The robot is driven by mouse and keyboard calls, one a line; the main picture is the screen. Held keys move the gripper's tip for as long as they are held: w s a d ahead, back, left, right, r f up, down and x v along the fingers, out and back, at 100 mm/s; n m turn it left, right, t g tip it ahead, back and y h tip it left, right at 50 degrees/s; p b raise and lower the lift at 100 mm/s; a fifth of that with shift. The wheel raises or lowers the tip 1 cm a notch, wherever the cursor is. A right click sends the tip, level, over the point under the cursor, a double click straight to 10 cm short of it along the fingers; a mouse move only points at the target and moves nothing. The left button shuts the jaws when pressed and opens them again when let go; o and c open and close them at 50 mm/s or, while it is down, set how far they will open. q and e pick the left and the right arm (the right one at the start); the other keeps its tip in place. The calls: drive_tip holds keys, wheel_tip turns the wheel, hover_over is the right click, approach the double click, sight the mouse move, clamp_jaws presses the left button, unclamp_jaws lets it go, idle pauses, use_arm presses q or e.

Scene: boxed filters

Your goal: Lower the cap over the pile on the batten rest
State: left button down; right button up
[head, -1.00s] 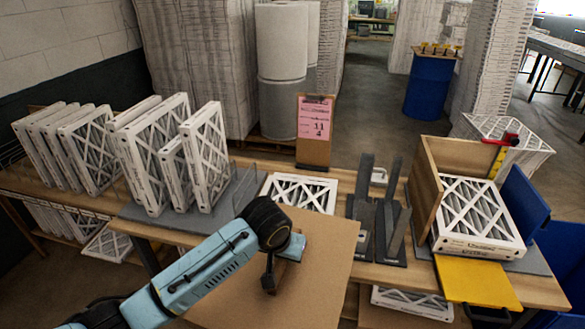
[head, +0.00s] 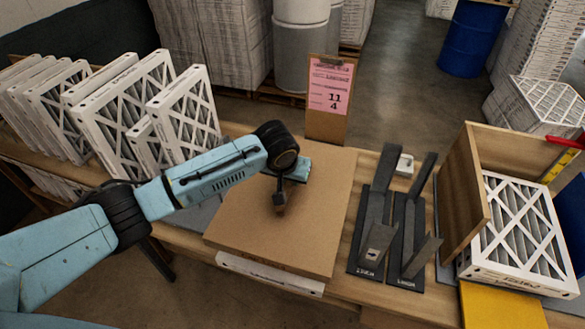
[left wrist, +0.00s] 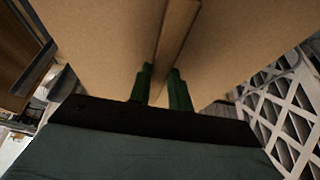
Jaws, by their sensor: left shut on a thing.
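The cap is a wide brown board (head: 310,240) in the middle of the head view. My left gripper (head: 281,196) is above it, shut on its raised wooden grip strip. In the left wrist view the two green fingers (left wrist: 160,88) are at the strip (left wrist: 177,35), with the cap's brown face around it. A white filter edge, part of the pile (head: 268,273), shows just under the cap's front edge. The cap hides the rest of the pile and the batten rest. I cannot tell whether cap and pile touch. My right gripper is not in view.
White filters (head: 115,110) stand upright at the left. A clipboard with a pink sheet (head: 330,90) stands behind the cap. Dark metal brackets (head: 385,225) stand close to its right. Farther right, a filter (head: 520,225) lies by a wooden panel (head: 460,195) and a yellow plate (head: 500,307).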

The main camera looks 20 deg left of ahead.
use_arm(q)
drive_tip(key=shift+s+f, duration=0.25)
drive_tip(key=shift+f, duration=0.15)
drive_tip(key=shift+w+f, duration=0.1)
drive_tip(key=shift+f, duration=0.75)
wheel_tip(320, 180, down, 3)
drive_tip(key=b, duration=0.4)
drive_tip(key=shift+f, duration=0.15)
drive_tip(key=shift+f+b, duration=0.35)
drive_tip(key=shift+f, duration=1.1)
drive_tip(key=c, duration=1.2)
unclamp_jaws()
drive_tip(key=v, duration=1.3)
